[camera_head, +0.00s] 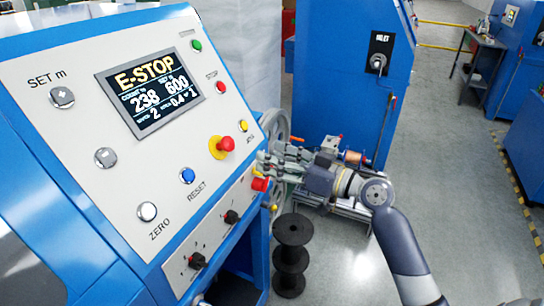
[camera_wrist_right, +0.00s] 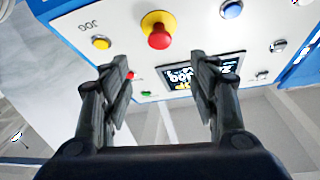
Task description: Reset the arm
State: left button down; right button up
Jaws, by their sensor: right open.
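My right arm comes in from the lower right in the head view. Its gripper (camera_head: 268,166) is beside the right edge of the control panel (camera_head: 75,130). In the wrist view the gripper (camera_wrist_right: 162,78) is open, with nothing between its fingers. The panel lies beyond the fingers, with the red mushroom button (camera_wrist_right: 159,38) on its yellow base ahead. That red button (camera_head: 226,144) also shows in the head view, left of the gripper and apart from it. The display (camera_head: 150,92) reads E-STOP. The blue RESET button (camera_head: 187,175) is lower on the panel. My left gripper is not in view.
A stack of black spools (camera_head: 291,230) stands on the floor below the gripper. A blue cabinet (camera_head: 345,60) with a black switch stands behind. A low metal stand is behind my arm. The grey floor (camera_head: 470,210) at the right is clear.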

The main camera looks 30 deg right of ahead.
jog(key=w+d+f+m+g+h, duration=0.1)
jog(key=d+f+m+h, duration=0.15)
jog(key=f, duration=1.05)
jog(key=w+d+f+m+g+h, duration=0.1)
jog(key=d+f+m+g+h, duration=0.15)
jog(key=f, duration=0.95)
jog(key=s+f+g+h, duration=0.1)
jog(key=s+f, duration=0.2)
jog(key=f, duration=0.6)
jog(key=s+f+g+h, duration=0.1)
jog(key=s+f, duration=0.3)
jog(key=f, duration=0.5)
jog(key=s+a+f+n+g+h, duration=0.1)
jog(key=s+a+f+g, duration=0.2)
jog(key=s+f, duration=1)
jog(key=s+a+f+g+h, duration=0.1)
jog(key=s+a+f+g, duration=0.25)
jog(key=s+f, duration=1)
jog(key=s+a+f+n+g, duration=0.2)
jog(key=s, duration=1.4)
jog(key=shift+s+a+f, duration=0.2)
jog(key=shift+s, duration=0.2)
